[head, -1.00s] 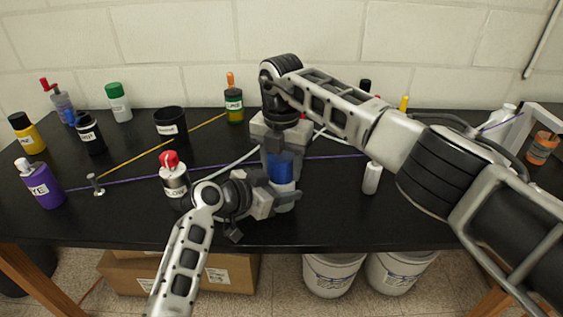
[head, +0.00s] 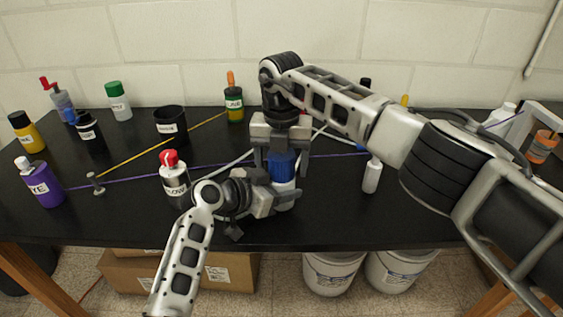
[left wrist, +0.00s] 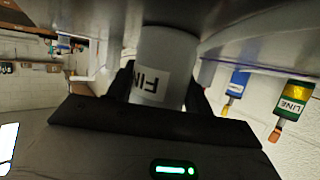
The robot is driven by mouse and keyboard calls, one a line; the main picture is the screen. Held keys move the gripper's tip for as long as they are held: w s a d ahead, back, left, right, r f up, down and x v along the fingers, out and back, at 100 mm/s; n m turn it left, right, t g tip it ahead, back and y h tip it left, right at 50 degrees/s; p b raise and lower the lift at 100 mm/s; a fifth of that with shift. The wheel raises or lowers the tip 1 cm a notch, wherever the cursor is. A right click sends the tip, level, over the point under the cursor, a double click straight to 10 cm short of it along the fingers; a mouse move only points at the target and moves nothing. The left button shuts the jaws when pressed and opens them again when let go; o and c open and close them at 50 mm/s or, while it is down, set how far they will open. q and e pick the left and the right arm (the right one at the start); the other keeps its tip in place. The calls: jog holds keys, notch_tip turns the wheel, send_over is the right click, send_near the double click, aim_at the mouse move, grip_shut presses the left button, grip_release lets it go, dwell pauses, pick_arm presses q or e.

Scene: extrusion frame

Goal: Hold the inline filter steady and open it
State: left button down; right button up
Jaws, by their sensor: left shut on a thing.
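The inline filter stands upright near the table's front middle, with a blue cap (head: 281,166) on a pale body (head: 285,203). My left gripper (head: 281,197) is shut on the body from the left. In the left wrist view the grey body (left wrist: 163,62), with part of a label, sits between the jaws. My right gripper (head: 281,160) points down from above, its two fingers on the left and right of the blue cap. The fingers look spread wider than the cap, so it appears open around it. Their exact contact is hard to see.
A white bottle with a red top (head: 174,180) stands close to my left gripper. A small white bottle (head: 372,176) stands to the right. A green LINE bottle (head: 234,105) and a black cup (head: 171,125) are behind. The front right table is clear.

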notch_tip(320, 180, up, 4)
jog(key=shift+r, duration=0.15)
jog(key=shift+c, duration=0.3)
jog(key=shift+r, duration=0.4)
jog(key=shift+c, duration=0.9)
notch_tip(320, 180, up, 3)
jog(key=shift+f+n, duration=0.15)
jog(key=shift+n, duration=0.45)
jog(key=shift+f, duration=3.95)
jog(key=c, duration=0.8)
jog(key=o, duration=1.1)
jog(key=shift+c, duration=0.2)
